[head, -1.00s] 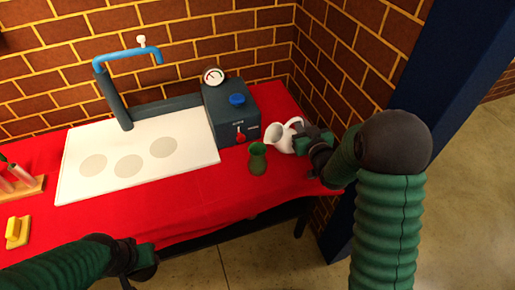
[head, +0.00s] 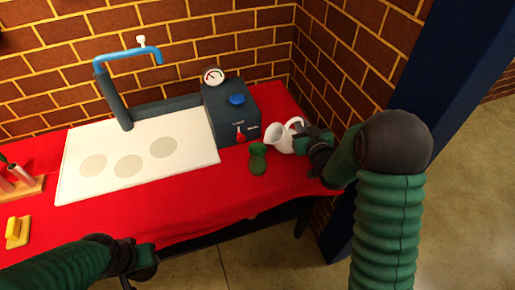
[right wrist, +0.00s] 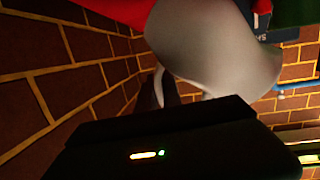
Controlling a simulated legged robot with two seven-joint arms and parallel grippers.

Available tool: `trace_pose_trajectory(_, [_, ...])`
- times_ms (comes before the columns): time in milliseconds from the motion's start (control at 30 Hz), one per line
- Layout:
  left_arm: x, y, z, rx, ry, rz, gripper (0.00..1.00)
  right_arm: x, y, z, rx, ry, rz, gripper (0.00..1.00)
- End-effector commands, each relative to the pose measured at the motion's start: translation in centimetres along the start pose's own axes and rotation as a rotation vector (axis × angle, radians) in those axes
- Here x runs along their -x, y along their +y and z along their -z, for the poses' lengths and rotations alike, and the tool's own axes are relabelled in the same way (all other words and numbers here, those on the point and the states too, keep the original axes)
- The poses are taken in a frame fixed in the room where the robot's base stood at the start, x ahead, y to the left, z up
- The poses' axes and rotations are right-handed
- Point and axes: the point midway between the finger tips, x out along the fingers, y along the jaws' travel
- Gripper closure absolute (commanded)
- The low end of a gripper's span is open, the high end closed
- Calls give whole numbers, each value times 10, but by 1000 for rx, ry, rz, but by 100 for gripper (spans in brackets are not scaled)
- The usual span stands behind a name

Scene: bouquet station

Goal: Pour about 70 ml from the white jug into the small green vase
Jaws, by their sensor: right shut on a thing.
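The white jug (head: 277,136) is tilted left in the head view, its mouth close to and above the small green vase (head: 258,160). My right gripper (head: 303,138) is shut on the jug from its right side. In the right wrist view the jug's pale body (right wrist: 215,45) fills the upper middle. The vase stands upright on the red cloth. I cannot see any stream of liquid, and the level inside the vase is too small to tell. My left gripper (head: 143,265) is low in the head view, off the table's front edge; its fingers are too dark to read.
A dark box (head: 232,112) with a blue knob, a red tap and a gauge stands behind the vase. A white board (head: 135,160) with round grey marks lies left. A brick wall is close on the right.

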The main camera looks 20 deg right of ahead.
Motion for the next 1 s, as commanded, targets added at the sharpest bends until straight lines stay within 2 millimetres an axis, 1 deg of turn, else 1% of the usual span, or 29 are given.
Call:
trace_pose_trajectory(133, [0,0,0,0,0,0,64,0,0,0,-6,2,1,100])
trace_pose_trajectory(267, [-3,0,-1,0,0,0,64,-2,4,-8,-57,-6,8,100])
trace_pose_trajectory(467, [-5,0,-1,0,0,0,64,-9,21,-30,-225,-32,34,100])
trace_pose_trajectory(700, [0,0,0,0,0,0,64,-19,40,-62,-487,-68,79,100])
trace_pose_trajectory(900, [5,0,1,0,0,0,64,-25,46,-81,-662,-93,113,100])
trace_pose_trajectory(1000, [5,0,1,0,0,0,64,-26,47,-86,-703,-98,121,100])
